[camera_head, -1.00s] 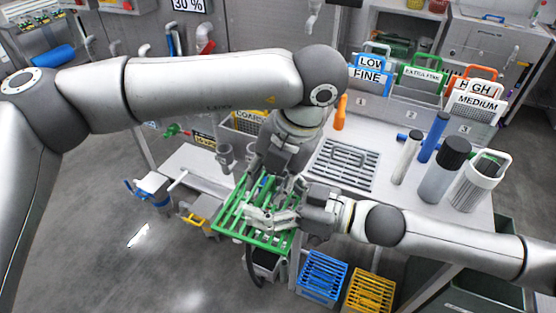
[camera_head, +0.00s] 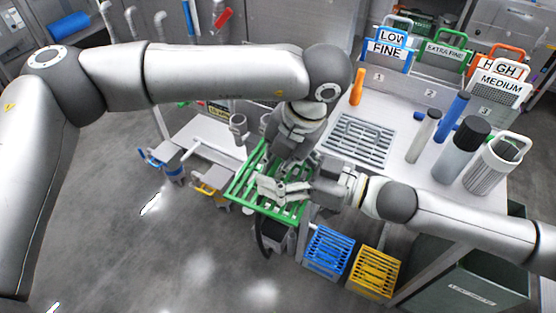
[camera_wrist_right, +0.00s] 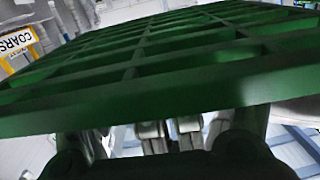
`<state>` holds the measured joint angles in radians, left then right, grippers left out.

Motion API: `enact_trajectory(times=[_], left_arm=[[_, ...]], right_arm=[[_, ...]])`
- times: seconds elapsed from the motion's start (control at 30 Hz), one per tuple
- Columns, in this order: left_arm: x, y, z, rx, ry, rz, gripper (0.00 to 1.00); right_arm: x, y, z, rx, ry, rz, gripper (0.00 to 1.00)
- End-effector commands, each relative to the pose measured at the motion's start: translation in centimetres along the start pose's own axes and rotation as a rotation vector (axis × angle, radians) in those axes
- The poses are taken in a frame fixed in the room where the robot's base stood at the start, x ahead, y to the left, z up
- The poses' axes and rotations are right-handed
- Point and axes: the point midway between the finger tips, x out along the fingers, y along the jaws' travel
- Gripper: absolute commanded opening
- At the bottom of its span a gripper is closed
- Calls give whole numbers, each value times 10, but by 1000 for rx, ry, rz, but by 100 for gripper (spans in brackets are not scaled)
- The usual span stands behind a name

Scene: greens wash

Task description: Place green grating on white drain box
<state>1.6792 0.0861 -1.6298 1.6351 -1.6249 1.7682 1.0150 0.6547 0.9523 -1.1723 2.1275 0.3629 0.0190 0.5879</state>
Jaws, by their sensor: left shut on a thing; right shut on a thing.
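The green grating (camera_head: 240,188) is a slatted frame held in the air between my two grippers, in front of the bench. My left gripper (camera_head: 277,158) is shut on its far side, partly hidden by its own wrist. My right gripper (camera_head: 272,190) is shut on it from the right. In the right wrist view the grating (camera_wrist_right: 150,95) fills the upper frame, slightly tilted.
A blue crate (camera_head: 328,252) and a yellow crate (camera_head: 375,274) stand on the floor right of the pale box. The bench (camera_head: 395,185) holds a metal grate, bottles and labelled baskets. A yellow-handled box (camera_head: 208,190) is to the left. The floor at front left is clear.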

Motion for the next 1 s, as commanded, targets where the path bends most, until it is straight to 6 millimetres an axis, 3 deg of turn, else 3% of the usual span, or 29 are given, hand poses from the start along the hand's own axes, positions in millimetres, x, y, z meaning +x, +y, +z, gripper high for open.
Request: enact_trajectory(times=[0.1,0.13,0.27,0.7,1.0], left_arm=[[0,-1,0,5,-1,-2,0],[-1,-1,0,5,-1,-2,0],[-1,-1,0,5,-1,-2,0],[-1,0,0,3,-1,-1,0],[-1,0,0,3,-1,-1,0]], right_arm=[[0,0,-1,-1,2,-1,53],[0,0,-1,-2,2,-1,85],[0,0,-1,-1,2,-1,100],[-3,0,0,0,-1,0,100],[-41,1,2,-1,-4,3,100]])
